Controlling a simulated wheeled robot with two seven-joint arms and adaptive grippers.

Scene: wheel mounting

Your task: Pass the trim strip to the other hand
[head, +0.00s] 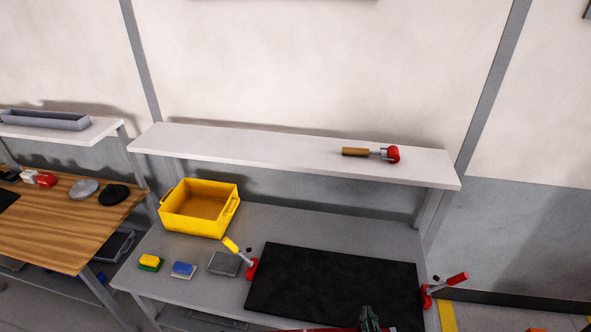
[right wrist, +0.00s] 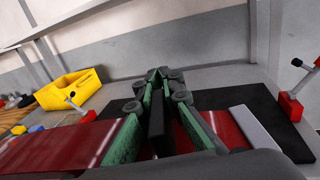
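The trim strip looks like a long, glossy red piece (right wrist: 65,143) with a pale grey right end (right wrist: 254,127), running left to right across the right wrist view. In the head view only a thin red edge (head: 310,329) shows at the bottom. My right gripper (head: 368,317) is at the near edge of the black mat. In the right wrist view its green-padded fingers (right wrist: 165,78) are closed around a dark upright bar in the middle of the strip's visible part. The strip's left end is out of frame. My left gripper is in neither view.
A black mat (head: 330,283) lies on the grey bench (head: 290,222), with red clamps at its left (head: 251,268) and right (head: 427,296). A yellow bin (head: 199,210), small blocks (head: 183,269) and a grey box (head: 223,263) stand left. A red-headed tool (head: 371,153) lies on the shelf (head: 250,150).

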